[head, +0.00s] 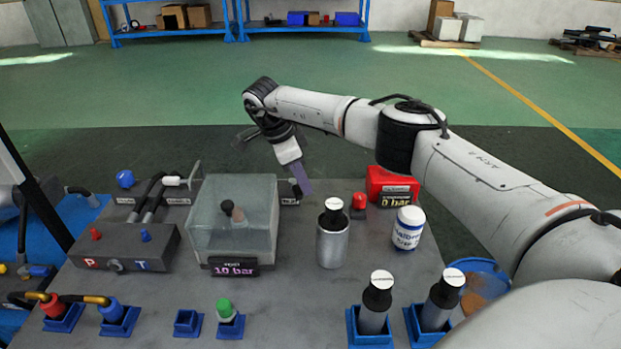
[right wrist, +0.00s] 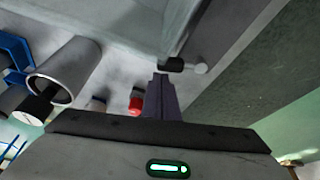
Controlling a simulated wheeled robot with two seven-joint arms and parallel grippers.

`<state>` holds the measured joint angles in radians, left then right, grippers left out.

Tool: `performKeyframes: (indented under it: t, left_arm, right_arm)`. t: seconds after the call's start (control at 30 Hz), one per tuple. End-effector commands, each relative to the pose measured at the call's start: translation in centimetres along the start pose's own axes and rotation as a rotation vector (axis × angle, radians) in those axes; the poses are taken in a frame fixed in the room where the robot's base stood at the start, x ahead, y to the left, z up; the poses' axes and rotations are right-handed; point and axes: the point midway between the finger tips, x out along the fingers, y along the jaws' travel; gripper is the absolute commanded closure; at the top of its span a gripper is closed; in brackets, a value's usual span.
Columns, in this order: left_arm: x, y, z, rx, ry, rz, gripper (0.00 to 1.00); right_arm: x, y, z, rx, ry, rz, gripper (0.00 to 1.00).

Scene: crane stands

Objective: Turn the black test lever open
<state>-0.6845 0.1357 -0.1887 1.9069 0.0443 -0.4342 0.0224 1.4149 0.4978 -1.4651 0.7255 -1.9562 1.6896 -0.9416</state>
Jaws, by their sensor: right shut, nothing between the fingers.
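My right gripper (head: 301,183) reaches down from the far side, behind the right rear corner of the clear box. Its purple-grey fingers are together and empty. In the right wrist view the fingers (right wrist: 160,95) point at a short black piece with a grey round end (right wrist: 172,64), which looks like the black test lever. The fingertips are just short of it or touching it; I cannot tell which. In the head view the lever is hidden behind the gripper and box; only a dark labelled block (head: 289,200) shows there. My left gripper is not in view.
The clear box (head: 205,225) has a "10 bar" display (head: 234,270). A grey cylinder (head: 333,245), a red button (head: 359,202), a red "0 bar" unit (head: 390,183) and a white can (head: 408,229) stand to the right. A hose block (head: 125,248) stands left.

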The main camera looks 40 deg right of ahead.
Motion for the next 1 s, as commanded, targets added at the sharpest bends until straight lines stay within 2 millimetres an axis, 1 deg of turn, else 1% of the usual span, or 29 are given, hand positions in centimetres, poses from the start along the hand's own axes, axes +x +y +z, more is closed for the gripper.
performKeyframes:
  t: [0.03, 0.4, 1.0]
  left_arm:
    - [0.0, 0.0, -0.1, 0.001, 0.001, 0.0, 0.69]
    - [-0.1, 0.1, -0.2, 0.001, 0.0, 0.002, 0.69]
    - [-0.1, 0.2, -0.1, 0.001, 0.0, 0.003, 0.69]
  right_arm:
    - [-0.2, 0.0, 0.4, 0.03, -0.001, 0.009, 1.0]
    - [-0.5, 0.2, 1.5, 0.019, -0.002, 0.006, 1.0]
    - [-0.6, 0.2, 1.8, 0.017, -0.003, 0.006, 1.0]
